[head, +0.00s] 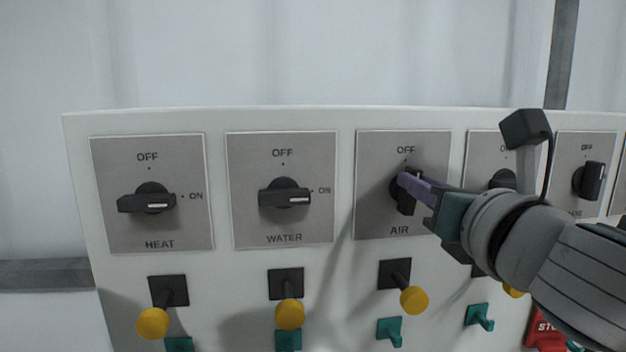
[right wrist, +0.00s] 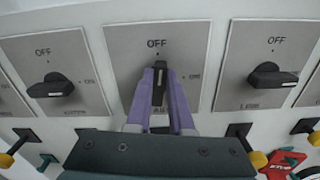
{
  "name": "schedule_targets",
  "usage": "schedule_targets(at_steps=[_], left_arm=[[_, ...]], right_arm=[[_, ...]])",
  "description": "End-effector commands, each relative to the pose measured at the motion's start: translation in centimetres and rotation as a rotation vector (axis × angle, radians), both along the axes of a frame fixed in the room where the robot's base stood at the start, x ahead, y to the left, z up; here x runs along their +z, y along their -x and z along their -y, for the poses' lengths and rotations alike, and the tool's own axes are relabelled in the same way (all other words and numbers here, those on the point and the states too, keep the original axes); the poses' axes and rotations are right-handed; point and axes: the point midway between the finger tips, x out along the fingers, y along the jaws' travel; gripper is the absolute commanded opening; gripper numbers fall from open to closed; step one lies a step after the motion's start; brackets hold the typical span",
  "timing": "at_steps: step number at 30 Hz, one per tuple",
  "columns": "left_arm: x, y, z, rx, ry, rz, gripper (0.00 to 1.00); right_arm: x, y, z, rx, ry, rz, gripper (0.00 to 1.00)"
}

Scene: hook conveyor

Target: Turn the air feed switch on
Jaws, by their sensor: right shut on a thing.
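The air switch (head: 406,205) is a black knob on a grey plate marked OFF at the top and AIR below. It is third from the left in the head view. In the right wrist view the air knob (right wrist: 158,88) stands upright, in line with the OFF mark. My right gripper (head: 404,180) has purple fingers and is shut on this knob. The fingers also show in the right wrist view (right wrist: 159,92), one on each side of it. They hide part of the knob and its plate. My left gripper is not in view.
The heat knob (head: 147,201) and water knob (head: 285,197) lie level, toward ON. Another knob (head: 503,179) is partly hidden by my right arm; the one beyond it (head: 590,181) stands upright. Yellow-ended levers (head: 290,314) and green hooks (head: 390,330) stick out below. A red stop part (head: 546,330) is at lower right.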

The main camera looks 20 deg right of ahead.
Motion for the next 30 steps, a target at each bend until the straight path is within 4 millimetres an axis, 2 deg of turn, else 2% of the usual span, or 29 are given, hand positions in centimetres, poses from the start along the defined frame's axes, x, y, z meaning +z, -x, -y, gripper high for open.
schedule_targets(at_steps=[30], left_arm=[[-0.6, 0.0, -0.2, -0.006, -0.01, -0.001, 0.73]], right_arm=[[-0.8, 0.3, 1.1, 0.0, -0.92, 0.223, 0.0]])
